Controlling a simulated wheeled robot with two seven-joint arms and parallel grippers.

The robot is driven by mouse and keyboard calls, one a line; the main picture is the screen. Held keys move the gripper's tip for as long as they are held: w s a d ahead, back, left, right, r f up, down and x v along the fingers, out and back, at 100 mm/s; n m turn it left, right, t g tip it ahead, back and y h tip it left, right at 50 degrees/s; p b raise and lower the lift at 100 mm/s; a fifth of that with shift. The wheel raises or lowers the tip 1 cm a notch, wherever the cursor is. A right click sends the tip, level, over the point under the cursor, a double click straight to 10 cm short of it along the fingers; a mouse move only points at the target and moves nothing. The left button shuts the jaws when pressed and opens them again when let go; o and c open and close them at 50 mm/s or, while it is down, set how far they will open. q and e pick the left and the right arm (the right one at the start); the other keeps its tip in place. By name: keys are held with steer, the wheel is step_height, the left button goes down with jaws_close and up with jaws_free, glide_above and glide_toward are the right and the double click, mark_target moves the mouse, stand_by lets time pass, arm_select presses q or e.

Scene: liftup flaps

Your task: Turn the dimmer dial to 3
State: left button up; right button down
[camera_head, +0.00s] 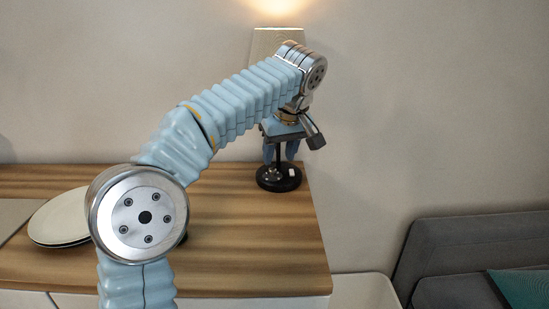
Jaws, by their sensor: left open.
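A lit table lamp stands on the wooden cabinet top, with its pale shade (272,42) against the wall and a round black base (268,184). A small white piece, possibly the dimmer dial (292,172), shows on the right part of the base; its setting is too small to read. My left gripper (281,156) points down just above the base, open, with its blue fingertips appearing on either side of the lamp's dark pole. I cannot tell whether it touches the lamp. My left arm hides part of the lamp's upper stem. My right gripper is out of view.
Pale plates (62,218) are stacked on the left of the wooden cabinet top (255,250), partly behind my arm. The cabinet's right edge is close to the lamp. A grey sofa (450,245) with a teal cushion (522,288) stands at the right. The front right of the top is clear.

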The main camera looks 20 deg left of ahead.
mark_target(273, 169)
arm_select(q)
steer(key=x, duration=0.3)
steer(key=b+x, duration=0.1)
steer(key=x, duration=0.1)
steer(key=shift+w+a, duration=0.45)
steer(key=shift+a, duration=0.05)
jaws_close()
